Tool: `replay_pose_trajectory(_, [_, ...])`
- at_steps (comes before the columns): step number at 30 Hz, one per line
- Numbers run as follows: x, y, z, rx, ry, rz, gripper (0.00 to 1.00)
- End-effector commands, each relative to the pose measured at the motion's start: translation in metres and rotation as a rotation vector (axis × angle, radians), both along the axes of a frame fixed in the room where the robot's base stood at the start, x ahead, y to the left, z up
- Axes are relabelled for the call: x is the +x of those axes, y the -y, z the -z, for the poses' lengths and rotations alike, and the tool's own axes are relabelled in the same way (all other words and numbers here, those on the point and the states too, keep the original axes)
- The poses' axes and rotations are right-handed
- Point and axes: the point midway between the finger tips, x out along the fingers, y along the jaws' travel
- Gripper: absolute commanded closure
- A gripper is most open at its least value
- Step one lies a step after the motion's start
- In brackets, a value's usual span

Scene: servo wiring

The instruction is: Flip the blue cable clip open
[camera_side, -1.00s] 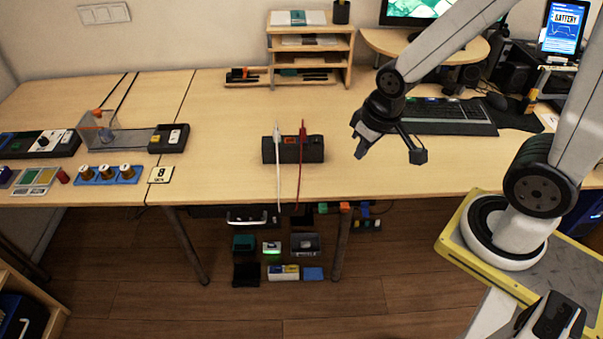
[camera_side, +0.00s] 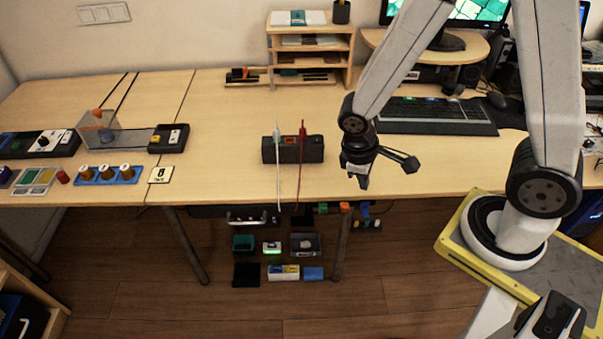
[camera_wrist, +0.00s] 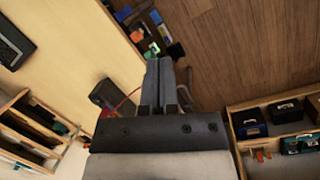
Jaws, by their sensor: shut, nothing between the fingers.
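A small blue piece (camera_side: 365,209), which looks like the blue cable clip, sits at the table's front edge in the side view. It is too small to tell whether it is open or closed. An orange piece (camera_side: 345,206) and a green piece (camera_side: 323,208) sit to its left along the edge. My gripper (camera_side: 361,184) is shut and empty, pointing down above the front edge, apart from the blue piece. In the wrist view its fingers (camera_wrist: 160,65) are together, and a blue piece (camera_wrist: 124,14) shows at the table edge ahead.
A black block (camera_side: 310,150) with a white and a red cable running over the front edge stands left of my gripper. A keyboard (camera_side: 436,116) lies behind it. Small bins (camera_side: 304,243) sit below the table. The tabletop between block and keyboard is clear.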

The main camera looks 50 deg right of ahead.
Motion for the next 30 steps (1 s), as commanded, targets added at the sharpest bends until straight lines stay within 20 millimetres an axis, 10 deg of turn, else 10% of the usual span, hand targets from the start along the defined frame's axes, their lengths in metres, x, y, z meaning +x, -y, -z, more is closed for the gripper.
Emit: replay_pose_trajectory(30, [-0.019, 0.024, 0.107, -0.481, -0.442, -0.590, 1.00])
